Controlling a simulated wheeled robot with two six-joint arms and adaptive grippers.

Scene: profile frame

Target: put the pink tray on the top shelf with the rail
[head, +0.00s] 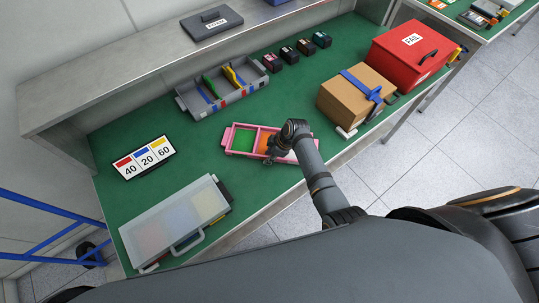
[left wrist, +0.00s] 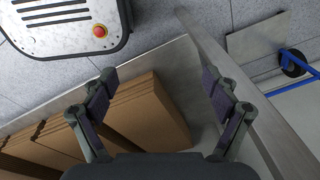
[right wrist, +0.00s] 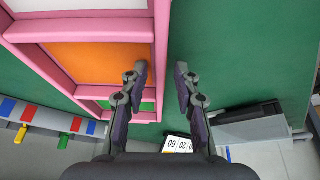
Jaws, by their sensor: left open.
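The pink tray (head: 228,139) lies on the green bench top, with a green, an orange and a whitish compartment along it. In the head view my right gripper (head: 278,155) is over its near side, and my arm hides part of it. In the right wrist view the right gripper (right wrist: 160,82) is open, its fingers either side of the tray's pink long wall (right wrist: 161,40); contact cannot be told. A grey shelf (head: 110,72) runs above the back of the bench; I cannot make out a rail on it. My left gripper (left wrist: 159,85) is open and empty.
A grey case (head: 212,24) is on the shelf. A grey bin (head: 190,107), several small dark boxes, a cardboard box (head: 345,102), a red FAIL box (head: 395,62), a number sign (head: 143,158) and a clear-lidded case (head: 165,232) surround the tray. Cardboard (left wrist: 150,115) is below my left gripper.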

